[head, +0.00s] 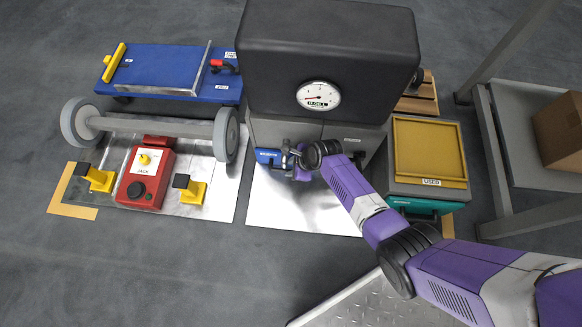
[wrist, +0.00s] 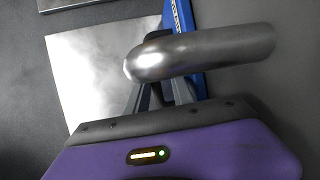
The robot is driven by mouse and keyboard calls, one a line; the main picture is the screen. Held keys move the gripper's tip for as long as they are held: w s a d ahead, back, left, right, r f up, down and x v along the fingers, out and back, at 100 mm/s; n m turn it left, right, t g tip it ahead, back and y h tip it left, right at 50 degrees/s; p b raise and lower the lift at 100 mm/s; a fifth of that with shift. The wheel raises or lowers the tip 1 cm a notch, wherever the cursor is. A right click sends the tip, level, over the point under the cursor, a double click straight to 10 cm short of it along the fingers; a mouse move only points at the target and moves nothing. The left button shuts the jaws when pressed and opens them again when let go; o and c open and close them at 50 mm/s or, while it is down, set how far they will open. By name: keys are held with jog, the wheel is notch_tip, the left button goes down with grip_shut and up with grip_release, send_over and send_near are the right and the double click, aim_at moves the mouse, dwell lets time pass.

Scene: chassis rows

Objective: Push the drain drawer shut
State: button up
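The drain drawer appears to be the blue-fronted drawer (head: 268,157) low at the left under the dark tank cabinet; its small label is hard to read. My gripper (head: 291,158) is right at its front end, partly hidden by its own wrist. In the wrist view a strip of the blue front (wrist: 181,20) shows beyond my gripper. A thick silver bar (wrist: 210,52) crosses in front of my grey fingers and hides their tips. A black part, possibly a handle, shows between the fingers. Contact and grip cannot be made out.
The dark tank (head: 330,50) carries a round gauge (head: 318,96). A bright metal sheet (head: 300,212) lies on the floor in front. A red jack box (head: 147,178) stands left. A yellow tray (head: 430,150) with a teal drawer (head: 425,207) stands right, near my arm.

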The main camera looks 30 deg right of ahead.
jog(key=shift+o, duration=0.3)
jog(key=shift+s+r+p, duration=0.2)
jog(key=shift+r+p, duration=0.3)
jog(key=p+v, duration=0.4)
jog(key=v, duration=0.2)
jog(key=shift+d+r+p, duration=0.25)
jog(key=shift+r+p, duration=0.05)
jog(key=shift+s, duration=0.2)
